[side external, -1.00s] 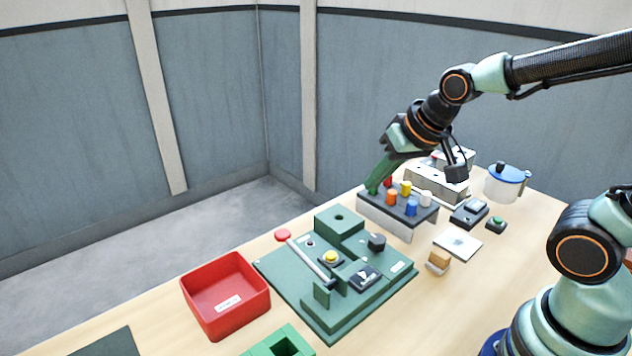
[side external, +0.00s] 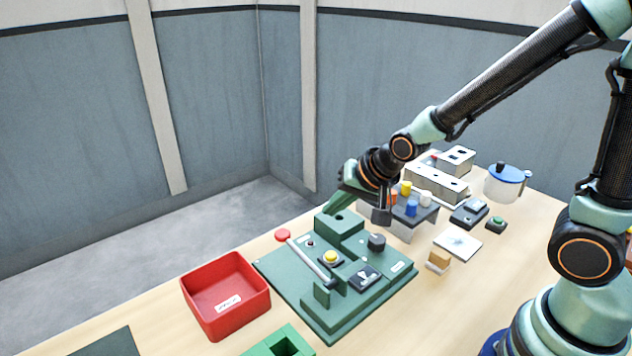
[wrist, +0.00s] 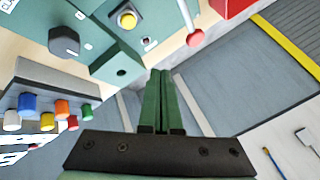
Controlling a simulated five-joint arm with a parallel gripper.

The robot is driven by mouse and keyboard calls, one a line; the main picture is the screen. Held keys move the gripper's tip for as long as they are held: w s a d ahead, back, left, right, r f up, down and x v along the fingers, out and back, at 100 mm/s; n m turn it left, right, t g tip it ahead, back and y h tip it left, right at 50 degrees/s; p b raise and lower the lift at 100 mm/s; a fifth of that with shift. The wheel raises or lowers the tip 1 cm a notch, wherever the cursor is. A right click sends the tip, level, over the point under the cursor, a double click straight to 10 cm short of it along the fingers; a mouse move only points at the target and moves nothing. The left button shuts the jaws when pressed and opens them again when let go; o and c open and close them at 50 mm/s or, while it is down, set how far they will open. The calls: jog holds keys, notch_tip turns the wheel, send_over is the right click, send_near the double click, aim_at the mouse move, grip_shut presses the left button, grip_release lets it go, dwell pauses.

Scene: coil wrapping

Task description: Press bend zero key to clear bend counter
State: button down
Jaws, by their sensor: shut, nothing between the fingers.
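The green bending fixture (side external: 352,310) sits mid-table, with a yellow button (side external: 330,257), a black knob (side external: 376,242), a small dark key panel (side external: 364,278) and a lever with a red knob (side external: 283,235). In the wrist view the yellow button (wrist: 127,20) and a small red-dark button (wrist: 148,41) show. Which one is the bend zero key cannot be read. My gripper (side external: 327,211) is shut and empty, its green fingers in the air by the fixture's raised block with a hole (side external: 340,222). The fingers (wrist: 160,73) also show in the wrist view, apart from the buttons.
A rack of coloured pegs (side external: 403,222) stands behind right of the fixture. A red bin (side external: 226,295) is at the left and a green holder (side external: 280,342) at the front. A white pot with a blue lid (side external: 506,182) stands at the far right.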

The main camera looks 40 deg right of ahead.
aim_at(333, 256)
jog(key=shift+f, duration=0.15)
jog(key=shift+f, duration=4.25)
jog(key=shift+f, duration=0.15)
jog(key=shift+f, duration=0.3)
jog(key=shift+f, duration=0.45)
jog(key=shift+r, duration=0.9)
jog(key=shift+r, duration=0.1)
